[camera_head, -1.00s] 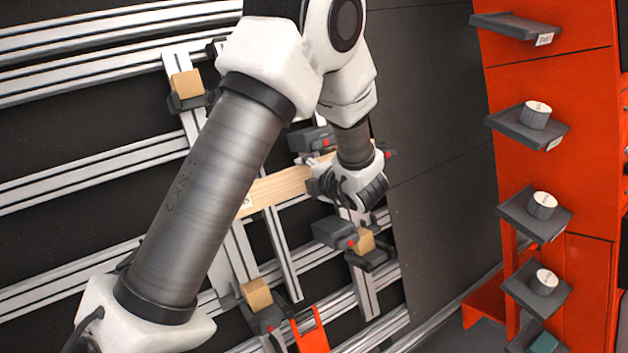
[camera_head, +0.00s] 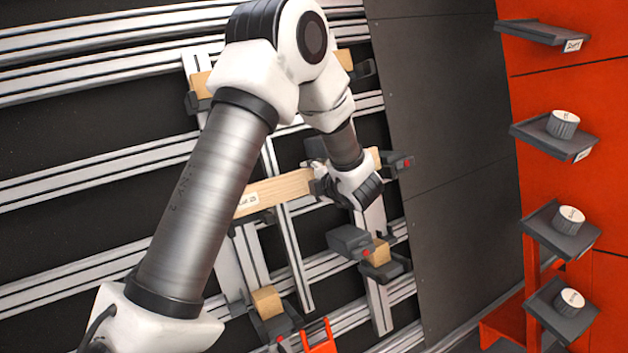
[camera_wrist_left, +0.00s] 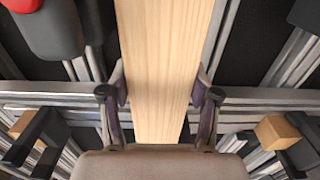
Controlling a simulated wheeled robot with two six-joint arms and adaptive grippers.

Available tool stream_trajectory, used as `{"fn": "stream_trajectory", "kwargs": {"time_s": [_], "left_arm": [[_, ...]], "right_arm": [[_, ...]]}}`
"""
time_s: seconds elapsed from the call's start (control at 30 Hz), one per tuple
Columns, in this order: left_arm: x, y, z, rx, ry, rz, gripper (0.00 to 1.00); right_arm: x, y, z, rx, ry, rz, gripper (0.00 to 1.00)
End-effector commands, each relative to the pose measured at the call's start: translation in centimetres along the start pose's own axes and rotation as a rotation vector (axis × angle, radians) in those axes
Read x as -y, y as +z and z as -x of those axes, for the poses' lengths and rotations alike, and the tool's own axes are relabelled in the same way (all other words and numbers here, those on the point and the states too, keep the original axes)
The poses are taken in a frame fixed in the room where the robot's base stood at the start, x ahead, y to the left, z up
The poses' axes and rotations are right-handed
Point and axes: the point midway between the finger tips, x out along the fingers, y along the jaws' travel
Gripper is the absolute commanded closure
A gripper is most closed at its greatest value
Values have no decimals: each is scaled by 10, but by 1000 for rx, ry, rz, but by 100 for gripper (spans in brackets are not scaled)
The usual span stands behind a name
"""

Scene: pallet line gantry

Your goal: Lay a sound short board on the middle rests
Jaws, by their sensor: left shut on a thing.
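A pale wooden board (camera_head: 275,190) with a small white label runs slantwise across the middle of the rack in the head view. My left gripper (camera_head: 335,183) is shut around it near its right part. In the left wrist view the board (camera_wrist_left: 165,65) passes between the two fingers (camera_wrist_left: 160,97). My arm hides the board's left end. I cannot tell whether the board touches the rests.
Wood shows at upper rests (camera_head: 203,88), partly behind my arm. Wooden blocks sit at lower rests, at left (camera_head: 267,301) and right (camera_head: 379,251). An orange rack (camera_head: 540,90) at right has dark shelves with white-topped knobs. A dark panel (camera_head: 445,150) stands between.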

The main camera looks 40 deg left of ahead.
Motion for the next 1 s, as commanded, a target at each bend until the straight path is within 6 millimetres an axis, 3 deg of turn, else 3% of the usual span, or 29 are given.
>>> {"fn": "stream_trajectory", "kwargs": {"time_s": [1.0], "left_arm": [[2, 0, -6, 1, 1, 1, 83]], "right_arm": [[0, 0, -5, 0, 0, 0, 11]]}}
